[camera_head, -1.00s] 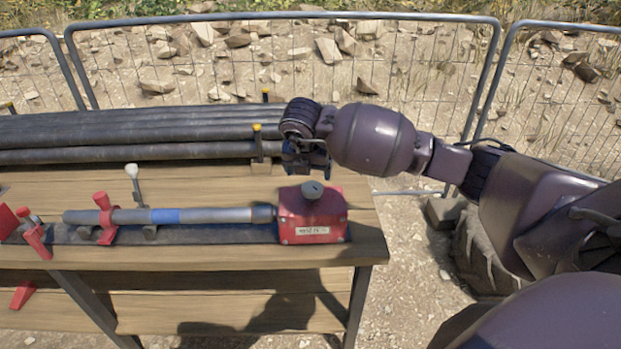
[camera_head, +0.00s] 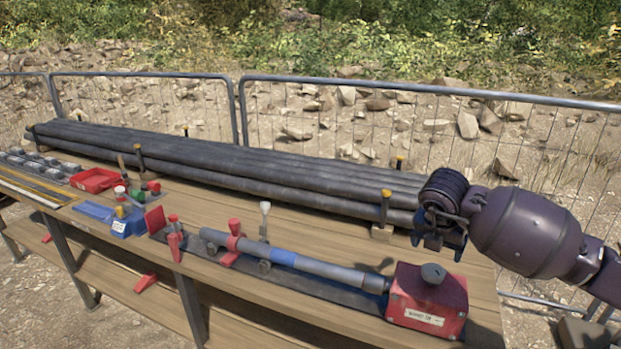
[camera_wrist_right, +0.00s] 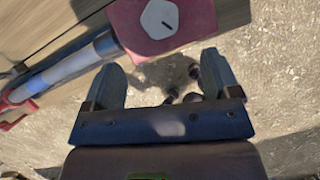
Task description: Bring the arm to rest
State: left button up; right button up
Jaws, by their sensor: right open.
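My right gripper (camera_head: 440,238) hangs at the end of the dark purple arm coming in from the right, behind and above the red box on the bench. In the right wrist view the gripper (camera_wrist_right: 165,78) has its two fingers wide apart with nothing between them. Ground shows in the gap, and the red box (camera_wrist_right: 160,22) lies beyond the fingertips, apart from them. My left gripper is in neither current view.
The red box (camera_head: 427,298) ends a grey rod with a blue band (camera_head: 283,259) on the wooden bench (camera_head: 335,232). Long black pipes (camera_head: 250,168) lie along the back. A red tray (camera_head: 95,180) and blue block (camera_head: 128,222) stand left. A mesh fence (camera_head: 400,130) runs behind.

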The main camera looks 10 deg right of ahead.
jog(key=a+r+n+t+y, duration=0.25)
jog(key=a+r+y, duration=0.25)
jog(key=a+y, duration=0.55)
jog(key=a+r+n+t+y, duration=0.25)
jog(key=a+r+y, duration=0.25)
jog(key=a+y, duration=0.55)
jog(key=s+d+f+m+t+h, duration=0.2)
jog(key=d+f+m+t+h, duration=0.3)
jog(key=f+m+h, duration=0.45)
jog(key=s+d+f+m+t+h, duration=0.2)
jog(key=d+f+m+t+h, duration=0.4)
jog(key=m, duration=0.7)
jog(key=s+d+f+m+g+h, duration=0.2)
jog(key=s+f+m+g, duration=0.5)
jog(key=s+f, duration=1.5)
jog(key=shift+s+d+m, duration=0.35)
jog(key=shift+d+m, duration=0.1)
jog(key=shift+m, duration=0.3)
